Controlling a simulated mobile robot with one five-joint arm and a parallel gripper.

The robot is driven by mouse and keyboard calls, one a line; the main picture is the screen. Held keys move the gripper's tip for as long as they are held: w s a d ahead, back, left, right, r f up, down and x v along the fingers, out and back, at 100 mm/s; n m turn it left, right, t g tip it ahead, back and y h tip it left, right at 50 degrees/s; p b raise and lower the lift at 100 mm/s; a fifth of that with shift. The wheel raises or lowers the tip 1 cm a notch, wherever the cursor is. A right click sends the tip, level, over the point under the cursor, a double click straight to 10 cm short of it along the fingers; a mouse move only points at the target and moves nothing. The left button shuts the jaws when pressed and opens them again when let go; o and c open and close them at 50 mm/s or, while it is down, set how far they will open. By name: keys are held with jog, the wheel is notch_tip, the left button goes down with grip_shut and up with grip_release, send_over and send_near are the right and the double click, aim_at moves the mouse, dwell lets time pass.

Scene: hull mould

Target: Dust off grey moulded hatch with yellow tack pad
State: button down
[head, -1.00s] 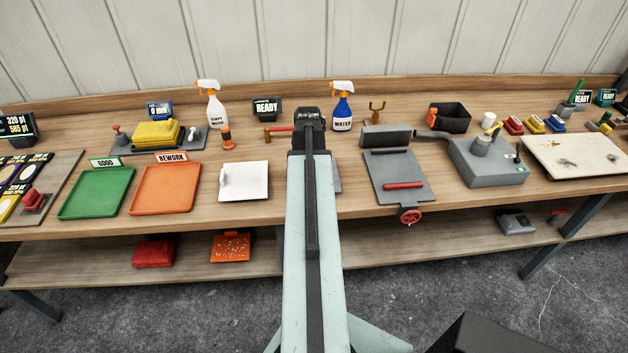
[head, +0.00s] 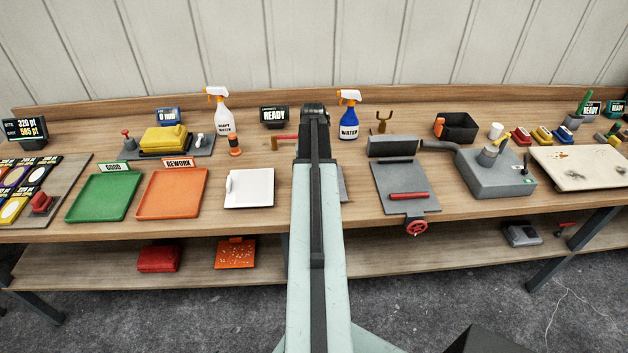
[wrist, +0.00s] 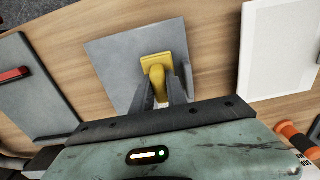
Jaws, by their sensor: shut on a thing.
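My gripper (wrist: 161,90) is shut on a yellow tack pad (wrist: 156,64) with a rounded grip on top. The grey moulded hatch (wrist: 112,62) is a flat, square-cornered panel on the wooden bench, in the wrist view's upper middle. The pad is over the hatch, right of its middle; I cannot tell whether it touches the surface. In the head view my arm covers the pad and nearly all of the hatch; only a thin grey edge (head: 343,186) shows right of the arm.
A white tray (head: 249,188) lies left of my arm, a grey plate with a red bar (head: 406,175) right of it. A blue water spray bottle (head: 348,120) and a READY display (head: 275,117) stand behind. Orange (head: 171,195) and green (head: 104,198) trays lie further left.

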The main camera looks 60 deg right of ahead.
jog(key=shift+w+d, duration=0.9)
jog(key=shift+d, duration=0.35)
jog(key=shift+w+d, duration=0.95)
jog(key=shift+d, duration=0.35)
jog(key=shift+w+d, duration=0.9)
jog(key=shift+d, duration=0.35)
notch_tip(320, 180, up, 7)
jog(key=p, duration=0.7)
